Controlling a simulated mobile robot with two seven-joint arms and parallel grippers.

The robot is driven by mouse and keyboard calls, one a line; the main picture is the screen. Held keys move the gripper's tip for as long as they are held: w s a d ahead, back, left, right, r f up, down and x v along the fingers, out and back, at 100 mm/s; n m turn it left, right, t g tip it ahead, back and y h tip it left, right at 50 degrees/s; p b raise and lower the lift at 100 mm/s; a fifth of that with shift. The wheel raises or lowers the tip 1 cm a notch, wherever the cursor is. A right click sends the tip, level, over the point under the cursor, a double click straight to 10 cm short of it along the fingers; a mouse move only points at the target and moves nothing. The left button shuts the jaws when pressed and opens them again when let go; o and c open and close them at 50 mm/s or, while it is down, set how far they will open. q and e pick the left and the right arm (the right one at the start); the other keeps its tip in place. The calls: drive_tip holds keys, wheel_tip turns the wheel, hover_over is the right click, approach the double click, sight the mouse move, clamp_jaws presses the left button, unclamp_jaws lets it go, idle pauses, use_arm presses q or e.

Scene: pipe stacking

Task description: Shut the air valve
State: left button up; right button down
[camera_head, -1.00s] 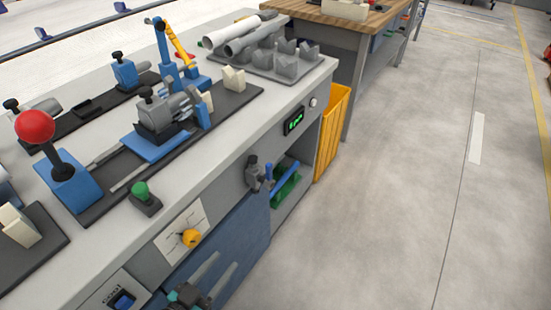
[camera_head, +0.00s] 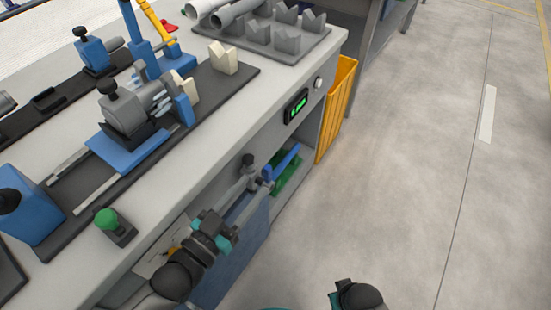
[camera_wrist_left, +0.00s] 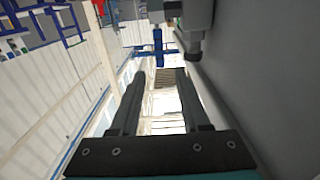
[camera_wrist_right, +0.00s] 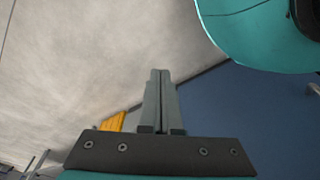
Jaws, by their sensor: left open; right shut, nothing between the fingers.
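The air valve (camera_head: 266,185) is a grey fitting on the bench front, with a dark knob above it and a blue handle (camera_head: 267,171) at its side. In the left wrist view the blue handle (camera_wrist_left: 158,40) stands beyond the fingertips, beside the grey fitting (camera_wrist_left: 193,40). My left gripper (camera_head: 246,189) is open, with its fingers reaching toward the valve. I cannot tell whether they touch it. My right gripper (camera_wrist_right: 160,75) is shut and empty, low in front of the bench. Its fingers are hard to make out in the head view.
The bench top (camera_head: 200,135) carries a blue-and-grey clamp fixture (camera_head: 130,115), a green button (camera_head: 107,219) and grey pipe holders (camera_head: 270,35). A lit green display (camera_head: 296,107) is on the bench front. A yellow bin (camera_head: 338,105) stands beyond. The floor at right is clear.

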sight(270, 166)
use_arm(q)
drive_tip(key=b+x, duration=0.2)
drive_tip(key=x, duration=0.6)
drive_tip(key=shift+w+d+f, duration=0.1)
drive_tip(key=shift+w, duration=0.1)
drive_tip(key=shift+b+x, duration=0.5)
drive_tip(key=shift+x, duration=0.35)
use_arm(e)
drive_tip(key=w+a+r, duration=0.1)
drive_tip(key=w+r, duration=0.2)
drive_tip(key=r, duration=0.3)
drive_tip(key=shift+w+a+t, duration=0.15)
drive_tip(key=shift+a+t, duration=0.05)
drive_tip(key=shift+t, duration=0.2)
drive_tip(key=shift+r, duration=0.1)
use_arm(q)
clamp_jaws()
